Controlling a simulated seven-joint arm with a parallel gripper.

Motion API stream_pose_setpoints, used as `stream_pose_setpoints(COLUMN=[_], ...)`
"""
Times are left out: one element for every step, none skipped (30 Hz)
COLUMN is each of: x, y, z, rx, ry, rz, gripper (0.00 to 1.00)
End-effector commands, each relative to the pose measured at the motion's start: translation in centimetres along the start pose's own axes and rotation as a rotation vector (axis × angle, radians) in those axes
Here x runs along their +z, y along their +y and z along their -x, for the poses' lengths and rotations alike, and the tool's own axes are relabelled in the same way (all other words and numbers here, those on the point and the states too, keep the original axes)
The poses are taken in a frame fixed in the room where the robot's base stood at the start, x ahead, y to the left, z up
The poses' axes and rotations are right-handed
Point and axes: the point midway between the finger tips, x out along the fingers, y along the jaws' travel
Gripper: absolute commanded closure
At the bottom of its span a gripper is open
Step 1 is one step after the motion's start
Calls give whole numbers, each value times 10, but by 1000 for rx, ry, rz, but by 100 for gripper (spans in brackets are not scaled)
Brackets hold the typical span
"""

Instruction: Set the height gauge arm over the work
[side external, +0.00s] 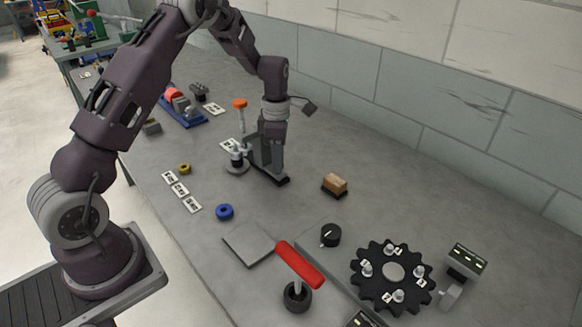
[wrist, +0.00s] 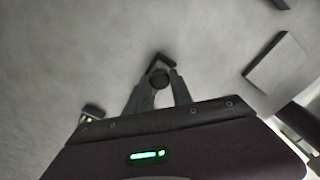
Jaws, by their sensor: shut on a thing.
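My gripper (side external: 270,160) points down at the middle of the grey bench. In the wrist view my gripper (wrist: 158,84) has its two fingers closed around a small dark round knob (wrist: 158,74). A dark bar-like part (wrist: 166,60) shows just beyond the knob. In the side view a long black base or rail (side external: 277,178) lies under my fingers, which hide much of it. A round metal piece with a dark top (side external: 237,165) stands just left of it. I cannot tell for certain which parts are the height gauge's arm and the work.
A brown block (side external: 335,183) sits right of my gripper. Nearer the camera are a blue ring (side external: 224,211), a grey plate (side external: 248,244), a red-handled tool (side external: 299,265), a black dial (side external: 330,235) and a toothed black wheel (side external: 370,285). A block wall (side external: 420,80) bounds the bench.

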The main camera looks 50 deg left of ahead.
Motion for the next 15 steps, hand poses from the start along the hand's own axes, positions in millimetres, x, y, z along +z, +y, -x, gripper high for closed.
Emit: stream_pose_setpoints(x=[-9, -14, -20, -24, -28, -31, -33, -35, -37, -38, -38, -39, -39, -39, -40], y=[11, 16, 22, 26, 30, 34, 36, 38, 39, 40, 41, 41, 41, 42, 42], z=[1, 1, 1, 1, 1, 1, 1, 1, 1, 1, 1, 1, 1, 2, 2], rx=[5, 5, 5, 5, 4, 5, 5, 5, 5, 5, 5, 6, 6, 7, 8], ry=[-2, -2, -3, -3, -3, -3, -3, -4, -4, -4, -4, -4, -4, -3, -3], rz=[5, 5, 4, 4, 4, 1, 1, 1, 0, -1, 0, 0, 0, 0, 1], gripper=[100, 100, 100, 100, 100, 100, 100, 100, 100, 100, 100, 100, 100, 100, 100])
